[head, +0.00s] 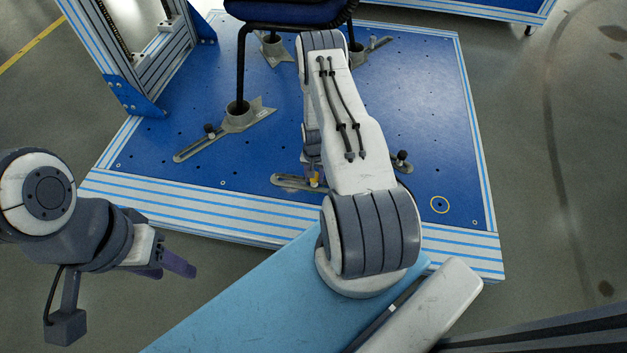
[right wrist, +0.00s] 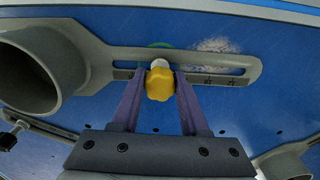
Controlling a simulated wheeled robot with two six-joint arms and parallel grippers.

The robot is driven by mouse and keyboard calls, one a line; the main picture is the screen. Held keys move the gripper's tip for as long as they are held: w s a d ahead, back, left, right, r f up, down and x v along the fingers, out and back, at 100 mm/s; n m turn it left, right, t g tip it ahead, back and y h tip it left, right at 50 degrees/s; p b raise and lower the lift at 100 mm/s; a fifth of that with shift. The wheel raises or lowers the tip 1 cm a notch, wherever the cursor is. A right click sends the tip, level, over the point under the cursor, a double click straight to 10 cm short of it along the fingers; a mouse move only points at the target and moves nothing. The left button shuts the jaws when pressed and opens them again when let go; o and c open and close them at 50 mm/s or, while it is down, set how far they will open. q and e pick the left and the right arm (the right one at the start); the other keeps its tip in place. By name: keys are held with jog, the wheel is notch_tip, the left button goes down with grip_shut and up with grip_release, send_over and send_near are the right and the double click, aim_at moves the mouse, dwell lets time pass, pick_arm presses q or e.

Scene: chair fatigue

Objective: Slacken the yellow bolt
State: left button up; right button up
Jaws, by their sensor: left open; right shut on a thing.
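The yellow bolt (right wrist: 160,84) stands in the slot of a grey metal clamp foot (right wrist: 222,56) in the right wrist view. My right gripper (right wrist: 158,96) is shut on the bolt's yellow head, with one purple finger on each side. In the head view a small part of the yellow bolt (head: 314,181) shows beside the clamp foot (head: 287,181), and my right arm hides most of the gripper there. My left gripper (head: 176,265) is open and empty, low at the left, in front of the platform and away from the bolt.
The clamp foot lies on a blue platform (head: 440,110) with a striped aluminium edge. A chair (head: 290,12) stands on it, its legs held by other clamp feet (head: 240,118) with dark knobs. A frame post (head: 125,50) rises at the left. Grey floor surrounds the platform.

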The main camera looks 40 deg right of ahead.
jog(key=shift+n, duration=0.5)
jog(key=shift+n, duration=0.7)
jog(key=o, duration=0.7)
jog(key=shift+o, duration=0.2)
jog(key=shift+r, duration=0.1)
